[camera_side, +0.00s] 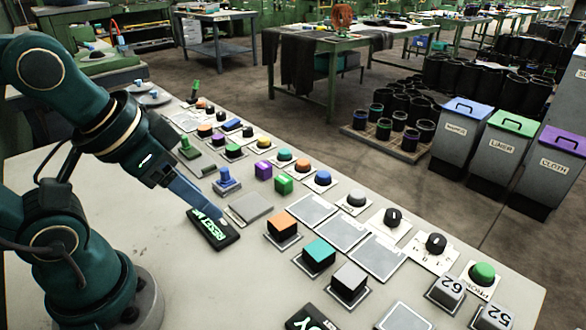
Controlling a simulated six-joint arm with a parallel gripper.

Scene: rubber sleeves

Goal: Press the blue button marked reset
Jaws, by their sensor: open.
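My gripper (207,203) reaches down from the left with blue-grey fingers. Its tips are over or just beside a black block (222,240) with green lettering that seems to read RESET; I cannot tell whether they touch. The jaws hold nothing that I can see. A blue knob-like button (227,180) stands on a small plate just right of the fingers. A round blue button (322,177) sits on a pale plate farther right. I can read no reset marking on either blue part.
Orange (283,223), teal (319,254) and grey (350,281) block buttons stand right of my gripper on the pale bench (180,275). Several dials, buttons and flat plates crowd the bench. A green button (482,273) is at the far right. The front left bench top is clear.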

